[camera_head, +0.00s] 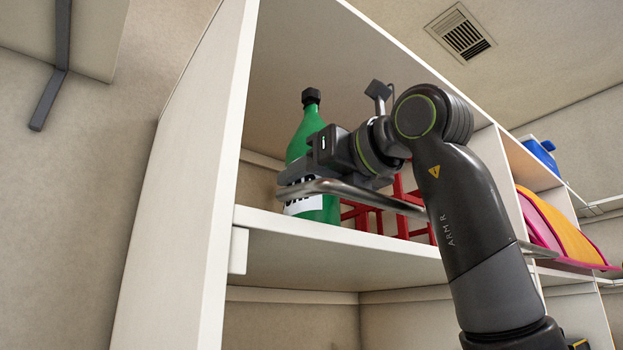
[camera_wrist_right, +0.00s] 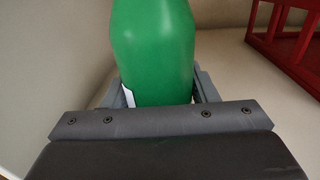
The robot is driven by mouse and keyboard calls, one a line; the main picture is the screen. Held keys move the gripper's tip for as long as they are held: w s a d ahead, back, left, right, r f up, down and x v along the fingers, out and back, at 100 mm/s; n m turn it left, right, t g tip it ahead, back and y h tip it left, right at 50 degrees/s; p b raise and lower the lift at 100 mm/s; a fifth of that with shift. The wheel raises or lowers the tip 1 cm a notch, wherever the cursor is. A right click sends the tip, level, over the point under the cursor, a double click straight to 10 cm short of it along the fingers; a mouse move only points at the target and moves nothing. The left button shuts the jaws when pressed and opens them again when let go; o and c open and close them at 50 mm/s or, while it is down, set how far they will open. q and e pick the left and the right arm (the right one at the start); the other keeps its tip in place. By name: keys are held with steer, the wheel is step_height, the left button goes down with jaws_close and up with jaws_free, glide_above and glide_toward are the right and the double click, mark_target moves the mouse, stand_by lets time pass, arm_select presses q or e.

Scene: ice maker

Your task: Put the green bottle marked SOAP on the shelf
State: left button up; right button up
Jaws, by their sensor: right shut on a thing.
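The green bottle (camera_head: 307,137) has a black cap and a white label with dark letters partly covered by my gripper. It stands upright at the left end of the white shelf (camera_head: 335,235), with its base at the shelf surface; whether it fully rests there I cannot tell. My right gripper (camera_head: 298,175) is shut on the bottle around its middle. In the right wrist view the bottle (camera_wrist_right: 153,45) sits between the two fingers (camera_wrist_right: 163,92). My left gripper is not in view.
A red rack (camera_head: 362,214) stands on the same shelf to the right of the bottle; it also shows in the right wrist view (camera_wrist_right: 290,40). A white side panel (camera_head: 190,180) closes the left end. Pink and yellow items (camera_head: 560,228) and a blue container (camera_head: 541,152) lie farther right.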

steer(key=shift+s, duration=0.1)
steer(key=shift+f, duration=0.2)
steer(key=o, duration=1.3)
steer(key=shift+r, duration=0.15)
steer(key=shift+s+d+b, duration=0.2)
steer(key=shift+b, duration=0.1)
steer(key=b+v, duration=0.5)
steer(key=v, duration=0.6)
steer(key=shift+s+d, duration=0.1)
steer(key=shift+s, duration=0.15)
